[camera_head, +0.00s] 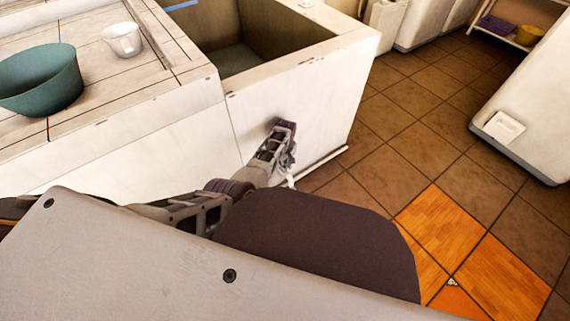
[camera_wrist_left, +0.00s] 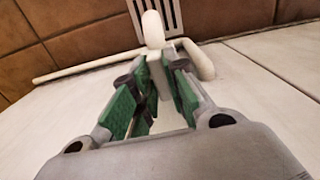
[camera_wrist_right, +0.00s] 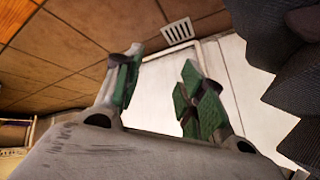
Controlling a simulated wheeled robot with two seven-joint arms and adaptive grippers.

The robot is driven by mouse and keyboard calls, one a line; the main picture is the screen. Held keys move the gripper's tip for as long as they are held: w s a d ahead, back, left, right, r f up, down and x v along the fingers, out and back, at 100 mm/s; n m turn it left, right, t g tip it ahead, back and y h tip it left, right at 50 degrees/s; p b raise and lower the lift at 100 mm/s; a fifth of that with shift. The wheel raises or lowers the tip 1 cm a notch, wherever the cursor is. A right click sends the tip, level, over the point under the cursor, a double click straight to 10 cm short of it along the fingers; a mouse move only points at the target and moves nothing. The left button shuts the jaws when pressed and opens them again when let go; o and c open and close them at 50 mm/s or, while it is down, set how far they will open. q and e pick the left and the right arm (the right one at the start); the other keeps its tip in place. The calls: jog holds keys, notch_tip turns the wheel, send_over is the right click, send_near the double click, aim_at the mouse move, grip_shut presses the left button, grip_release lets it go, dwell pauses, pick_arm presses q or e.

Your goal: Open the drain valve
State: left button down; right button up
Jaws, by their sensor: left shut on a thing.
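The drain valve shows in the left wrist view as a white rounded handle (camera_wrist_left: 153,28) on a white pipe (camera_wrist_left: 85,66) that runs along the foot of the pale basin wall. My left gripper (camera_wrist_left: 154,64) is shut on the valve's white part, with its green-padded fingers on either side. In the head view my left gripper (camera_head: 287,160) is low against the basin's front wall, and the pipe (camera_head: 322,164) shows beside it. Its fingertips are largely hidden there. My right gripper (camera_wrist_right: 158,72) is open and empty in the right wrist view.
The washbasin (camera_head: 295,95) has an open trough. A teal bowl (camera_head: 42,85) and a white cup (camera_head: 122,40) stand on the counter to its left. A pale grate (camera_wrist_left: 158,14) lies on the floor beyond the valve. Brown tiled floor (camera_head: 400,115) is free at right.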

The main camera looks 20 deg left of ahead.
jog(key=shift+r, duration=0.1)
pick_arm(q)
jog(key=shift+n, duration=0.7)
jog(key=shift+n+p, duration=0.45)
jog(key=shift+n, duration=0.95)
jog(key=n, duration=0.3)
jog(key=shift+w, duration=0.1)
jog(key=shift+n, duration=1.2)
jog(key=shift+w+n, duration=0.1)
jog(key=shift+n, duration=1.1)
jog(key=n, duration=0.5)
pick_arm(e)
jog(key=shift+d+r, duration=0.1)
jog(key=shift+r, duration=0.75)
pick_arm(q)
jog(key=shift+n, duration=0.3)
